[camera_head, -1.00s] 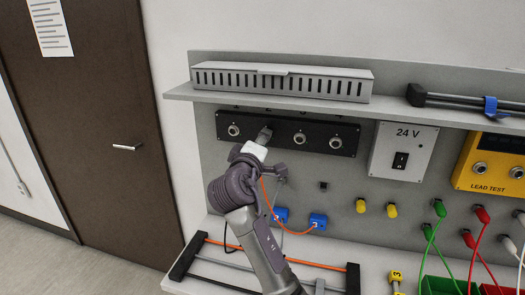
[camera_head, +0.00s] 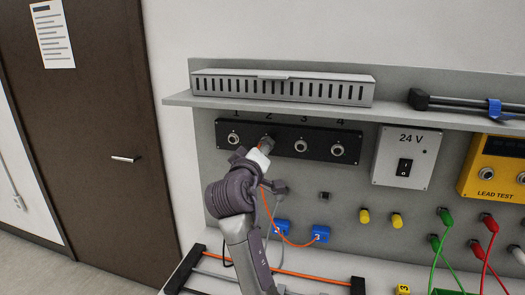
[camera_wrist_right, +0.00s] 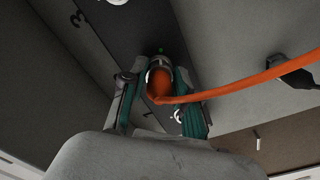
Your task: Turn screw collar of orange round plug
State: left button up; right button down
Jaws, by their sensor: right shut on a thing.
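My right gripper (camera_head: 266,146) is at socket 2 of the black socket panel (camera_head: 318,140), which is numbered 1 to 4. In the right wrist view its two fingers (camera_wrist_right: 160,88) are shut around the round plug at the end of the orange cable. The orange plug end (camera_wrist_right: 160,80) shows between the fingers, with a bit of metal ring above it. The gripper hides most of the collar. The orange cable (camera_head: 266,208) hangs from there in the head view and also runs right in the wrist view (camera_wrist_right: 255,78). My left gripper is not in view.
A shelf with a slotted grey cover (camera_head: 285,88) juts out above the sockets. Blue blocks (camera_head: 320,233), yellow plugs (camera_head: 397,220) and a 24 V box (camera_head: 404,156) are nearby. A cable rack (camera_head: 357,287) stands below.

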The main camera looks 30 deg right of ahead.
jog(key=shift+f, duration=0.1)
jog(key=c, duration=0.8)
grip_release()
jog(key=shift+c, duration=0.2)
jog(key=shift+a, duration=0.1)
jog(key=v, duration=0.7)
jog(key=shift+s, duration=0.15)
jog(key=shift+a, duration=0.15)
